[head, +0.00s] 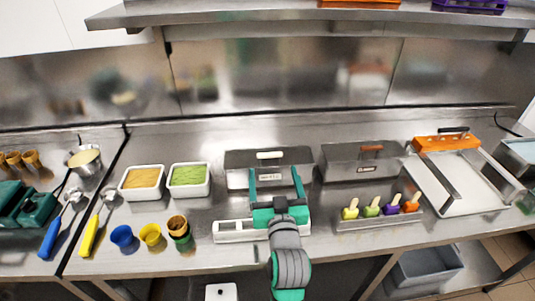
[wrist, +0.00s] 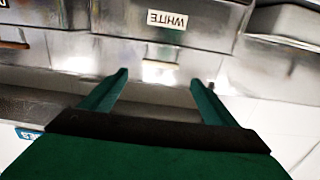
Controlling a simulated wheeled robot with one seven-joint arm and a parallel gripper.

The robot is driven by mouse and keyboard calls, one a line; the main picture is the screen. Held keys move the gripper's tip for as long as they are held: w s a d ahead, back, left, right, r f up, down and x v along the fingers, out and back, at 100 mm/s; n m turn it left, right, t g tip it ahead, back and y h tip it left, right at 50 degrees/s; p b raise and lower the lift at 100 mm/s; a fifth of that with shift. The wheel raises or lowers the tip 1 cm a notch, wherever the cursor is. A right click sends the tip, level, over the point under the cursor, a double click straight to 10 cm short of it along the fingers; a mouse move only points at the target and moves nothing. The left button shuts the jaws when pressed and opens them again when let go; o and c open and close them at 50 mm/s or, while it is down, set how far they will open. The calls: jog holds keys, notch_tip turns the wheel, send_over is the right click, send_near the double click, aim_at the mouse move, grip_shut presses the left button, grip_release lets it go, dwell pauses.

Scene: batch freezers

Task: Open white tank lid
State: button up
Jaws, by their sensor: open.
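The white tank (head: 238,180) is a steel box with a grey lid (head: 240,158) and a white handle (head: 270,155) on top. Its lid is closed. A label reading WHITE (wrist: 165,19) shows on its front in the wrist view. My gripper (head: 274,174) is open and empty, in front of the tank, with its two green fingers pointing toward it. In the wrist view, the fingertips (wrist: 158,77) are spread apart below the label. I cannot tell how far they are from the tank front.
A similar tank with a brown handle (head: 372,149) stands to the right. Tubs of yellow (head: 143,178) and green (head: 189,176) food stand to the left. A white holder (head: 232,231) lies below my gripper. A rack of popsicles (head: 378,221) is right. A shelf (head: 240,18) hangs above.

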aim_at(270, 155)
jog(key=w, duration=0.6)
jog(key=w+a, duration=0.1)
jog(key=w, duration=0.3)
jog(key=c, duration=1.5)
jog(key=shift+w, duration=0.1)
